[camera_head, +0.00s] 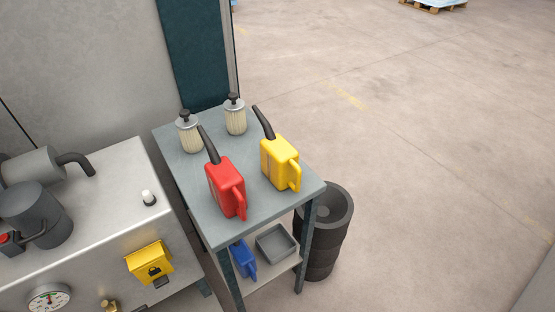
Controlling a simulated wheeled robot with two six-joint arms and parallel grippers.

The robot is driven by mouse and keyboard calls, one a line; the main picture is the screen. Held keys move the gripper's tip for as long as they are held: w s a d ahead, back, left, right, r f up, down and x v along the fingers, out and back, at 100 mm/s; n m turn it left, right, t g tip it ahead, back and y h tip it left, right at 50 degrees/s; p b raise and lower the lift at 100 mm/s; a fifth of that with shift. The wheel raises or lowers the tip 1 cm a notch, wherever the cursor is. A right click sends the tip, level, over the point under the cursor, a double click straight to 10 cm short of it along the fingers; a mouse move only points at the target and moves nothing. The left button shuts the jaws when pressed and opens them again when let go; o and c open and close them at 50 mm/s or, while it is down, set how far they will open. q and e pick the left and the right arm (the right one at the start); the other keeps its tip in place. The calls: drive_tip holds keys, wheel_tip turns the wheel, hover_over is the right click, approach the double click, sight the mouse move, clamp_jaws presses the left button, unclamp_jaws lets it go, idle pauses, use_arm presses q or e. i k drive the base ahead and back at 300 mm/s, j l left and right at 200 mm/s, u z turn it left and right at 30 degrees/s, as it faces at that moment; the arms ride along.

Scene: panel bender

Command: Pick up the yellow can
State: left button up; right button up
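The yellow can (279,164) stands upright on the right side of a small grey table (256,212). It has a black spout that points up and to the back left, and a yellow handle at its front right. A red can (226,188) of the same shape stands to its left and a little nearer. Neither of my grippers shows in the head view.
The lower shelf holds a blue can (243,259) and a grey tray (276,243). A metal machine (90,225) is at left. Open floor lies right.

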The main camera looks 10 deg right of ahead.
sight(279, 161)
drive_tip(key=u, duration=2.55)
drive_tip(key=z, duration=2.75)
drive_tip(key=l+u, duration=0.15)
drive_tip(key=u, duration=0.65)
drive_tip(key=l+u, duration=0.4)
drive_tip(key=l, duration=0.5)
drive_tip(key=l+u, duration=0.45)
drive_tip(key=l, duration=0.5)
